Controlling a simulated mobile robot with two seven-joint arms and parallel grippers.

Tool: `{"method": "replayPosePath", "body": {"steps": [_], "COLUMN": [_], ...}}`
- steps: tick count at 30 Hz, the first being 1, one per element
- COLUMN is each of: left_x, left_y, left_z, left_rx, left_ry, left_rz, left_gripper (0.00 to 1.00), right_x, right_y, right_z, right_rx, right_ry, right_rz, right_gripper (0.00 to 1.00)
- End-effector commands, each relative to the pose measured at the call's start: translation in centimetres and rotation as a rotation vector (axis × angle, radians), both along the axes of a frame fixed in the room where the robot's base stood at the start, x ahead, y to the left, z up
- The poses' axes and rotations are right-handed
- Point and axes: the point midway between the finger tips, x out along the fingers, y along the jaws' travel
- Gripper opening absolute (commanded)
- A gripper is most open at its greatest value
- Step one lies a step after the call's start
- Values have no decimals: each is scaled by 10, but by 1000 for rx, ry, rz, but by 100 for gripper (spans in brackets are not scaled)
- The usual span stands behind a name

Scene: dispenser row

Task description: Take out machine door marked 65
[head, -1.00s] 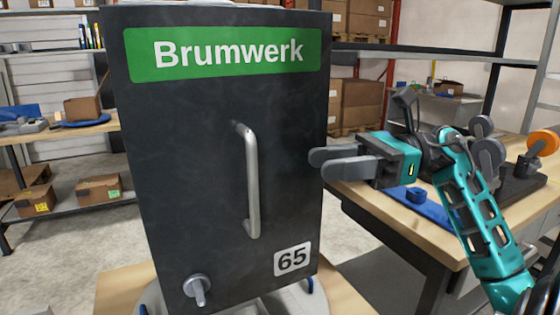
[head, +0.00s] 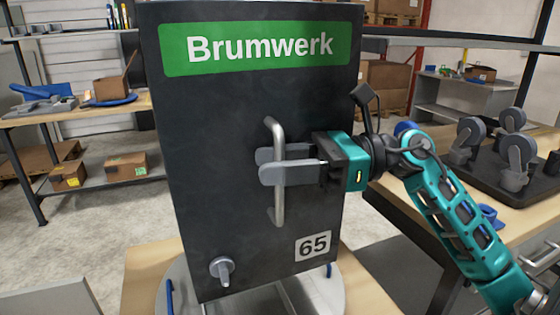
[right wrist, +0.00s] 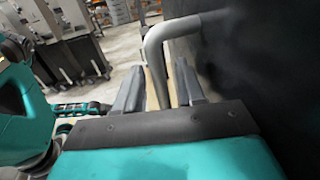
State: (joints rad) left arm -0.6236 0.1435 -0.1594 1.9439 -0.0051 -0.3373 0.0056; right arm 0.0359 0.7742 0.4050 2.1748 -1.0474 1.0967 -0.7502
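The dark machine door (head: 215,130) with a green "Brumwerk" sign stands upright in the head view. Its "65" label (head: 312,245) is at the lower right. A grey knob (head: 221,270) is at the lower left, its lever pointing down. A vertical silver handle (head: 278,207) is on its front. My right gripper (head: 261,165) is open, with one finger on each side of the handle bar. In the right wrist view the handle (right wrist: 156,62) runs between the two fingers (right wrist: 158,68), with small gaps visible. My left gripper is not in view.
The door's lower end is at a round grey base (head: 175,290) with blue uprights, on a wooden table (head: 140,268). At right, another table (head: 525,203) carries a black tray (head: 470,170) with grey castor-like parts. Shelving and boxes stand behind; bare floor shows at left.

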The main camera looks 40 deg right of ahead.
Motion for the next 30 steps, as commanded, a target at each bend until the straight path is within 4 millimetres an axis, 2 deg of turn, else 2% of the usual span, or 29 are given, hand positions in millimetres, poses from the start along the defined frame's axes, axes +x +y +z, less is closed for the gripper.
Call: {"method": "replayPosePath", "body": {"steps": [2,14,30], "left_x": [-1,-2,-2], "left_y": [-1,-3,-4], "left_z": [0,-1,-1], "left_rx": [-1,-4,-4], "left_ry": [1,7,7], "left_rz": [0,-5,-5], "left_gripper": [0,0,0], "right_x": [0,0,0], "right_y": [0,0,0], "right_z": [0,0,0], "right_rx": [0,-1,-1], "right_ry": [0,0,0], "right_rz": [0,0,0], "right_gripper": [39,0,0]}}
